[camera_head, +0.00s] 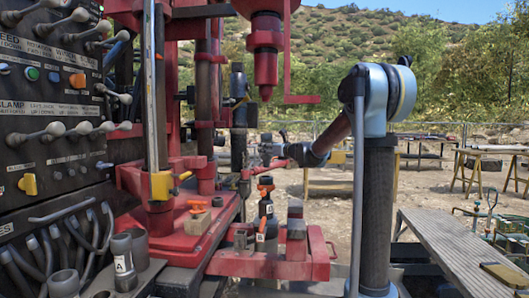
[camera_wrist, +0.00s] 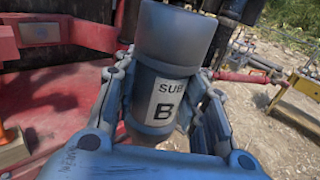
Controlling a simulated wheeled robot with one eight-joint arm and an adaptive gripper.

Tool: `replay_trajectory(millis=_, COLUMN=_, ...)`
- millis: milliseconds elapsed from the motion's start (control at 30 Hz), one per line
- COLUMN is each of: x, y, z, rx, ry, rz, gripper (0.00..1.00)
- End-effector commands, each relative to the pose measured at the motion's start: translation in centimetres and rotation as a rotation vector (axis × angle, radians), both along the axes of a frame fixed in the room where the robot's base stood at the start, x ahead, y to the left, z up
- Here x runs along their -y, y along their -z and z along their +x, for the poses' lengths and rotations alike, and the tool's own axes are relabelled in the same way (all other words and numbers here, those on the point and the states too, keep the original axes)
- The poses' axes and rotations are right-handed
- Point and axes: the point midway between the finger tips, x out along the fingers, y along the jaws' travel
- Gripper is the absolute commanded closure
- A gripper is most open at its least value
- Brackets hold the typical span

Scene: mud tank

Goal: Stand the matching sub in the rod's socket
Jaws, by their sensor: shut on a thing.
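My gripper (camera_wrist: 165,105) is shut on a dark grey cylinder, sub B (camera_wrist: 172,75). Its white label reads "SUB B" and faces the wrist camera. The sub looks nearly upright between the fingers, with its wide upper end above them; its lower end is partly hidden by my gripper. In the head view my gripper (camera_head: 264,153) is beside the dark vertical parts of the red rig, and the held sub is hard to pick out there. Another grey sub, marked A (camera_head: 123,264), stands at lower left. I cannot tell which part is the rod's socket.
A lever panel (camera_head: 50,110) fills the left. A red spindle (camera_head: 265,60) hangs above my gripper. Below are a dark bottle (camera_head: 266,222) with an orange top, a wooden block (camera_head: 197,222) and a red vise-like frame (camera_head: 317,255). A grey bench (camera_head: 455,255) stands at right.

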Motion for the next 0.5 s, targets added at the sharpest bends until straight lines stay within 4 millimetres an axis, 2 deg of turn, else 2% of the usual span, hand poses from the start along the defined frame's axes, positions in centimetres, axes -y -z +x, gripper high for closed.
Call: replay_trajectory(millis=500, x=-1.4, y=1.0, z=-0.3, rx=0.000, ry=-0.015, rz=0.001, gripper=1.00)
